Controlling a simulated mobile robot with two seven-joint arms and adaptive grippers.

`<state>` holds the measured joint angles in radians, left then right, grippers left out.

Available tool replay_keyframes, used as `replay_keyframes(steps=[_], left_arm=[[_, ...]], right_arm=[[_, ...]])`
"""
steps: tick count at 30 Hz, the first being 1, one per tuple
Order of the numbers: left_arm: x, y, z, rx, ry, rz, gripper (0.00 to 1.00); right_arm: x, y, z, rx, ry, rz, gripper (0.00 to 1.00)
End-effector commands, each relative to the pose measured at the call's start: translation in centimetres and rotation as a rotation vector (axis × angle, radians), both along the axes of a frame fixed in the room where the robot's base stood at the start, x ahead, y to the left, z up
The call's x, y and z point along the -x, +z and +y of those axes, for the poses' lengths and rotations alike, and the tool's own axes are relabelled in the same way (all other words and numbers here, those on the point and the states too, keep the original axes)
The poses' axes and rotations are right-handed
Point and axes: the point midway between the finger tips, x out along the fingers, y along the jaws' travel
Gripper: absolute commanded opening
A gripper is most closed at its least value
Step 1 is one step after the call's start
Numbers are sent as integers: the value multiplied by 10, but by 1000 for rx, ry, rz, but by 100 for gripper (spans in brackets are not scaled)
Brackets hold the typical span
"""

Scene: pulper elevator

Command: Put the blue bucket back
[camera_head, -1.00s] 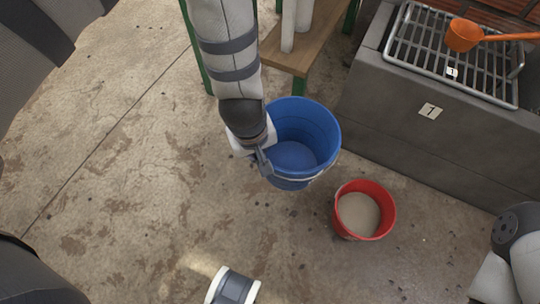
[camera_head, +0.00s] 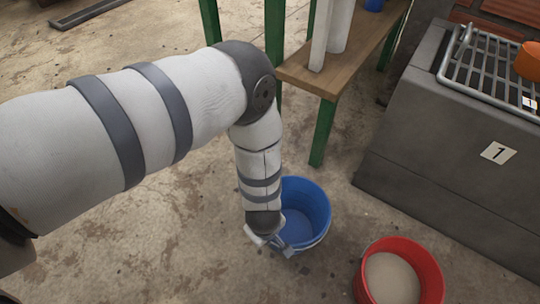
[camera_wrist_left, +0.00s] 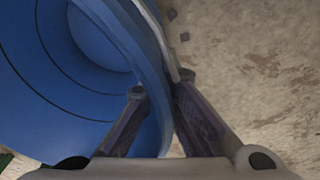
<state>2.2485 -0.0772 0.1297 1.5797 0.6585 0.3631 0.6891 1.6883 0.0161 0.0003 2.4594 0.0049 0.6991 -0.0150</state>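The blue bucket (camera_head: 305,207) stands upright and empty near the green leg of a wooden table, at the middle of the head view. Whether its base touches the floor is hard to tell. My left gripper (camera_head: 268,240) is at its near left rim. In the left wrist view, the fingers (camera_wrist_left: 162,84) lie on either side of the blue bucket's wall (camera_wrist_left: 100,75), one inside and one outside, and appear closed on the rim. My right gripper is not in view.
A red bucket (camera_head: 432,272) filled with pale material stands at the lower right. A wooden table (camera_head: 345,70) with green legs holds white cylinders (camera_head: 338,25). A grey block (camera_head: 430,140) with a metal grate (camera_head: 490,60) and an orange ladle (camera_head: 528,62) fills the right.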

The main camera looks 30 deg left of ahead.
Motion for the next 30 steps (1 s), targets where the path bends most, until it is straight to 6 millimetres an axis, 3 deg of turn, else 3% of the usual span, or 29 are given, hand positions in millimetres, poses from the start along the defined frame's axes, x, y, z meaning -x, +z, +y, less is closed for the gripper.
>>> replay_keyframes(steps=[1,12,15,23,26,30], left_arm=[[0,-12,0,0,0,2,0],[0,-14,0,0,-1,0,0],[0,-13,0,0,-1,0,24],[0,-12,0,0,-1,0,25],[0,-4,0,0,-1,-2,25],[4,34,-3,1,-2,-6,25]], right_arm=[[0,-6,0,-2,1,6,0],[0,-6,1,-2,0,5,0],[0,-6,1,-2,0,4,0],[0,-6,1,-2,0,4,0],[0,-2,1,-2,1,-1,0],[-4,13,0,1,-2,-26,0]])
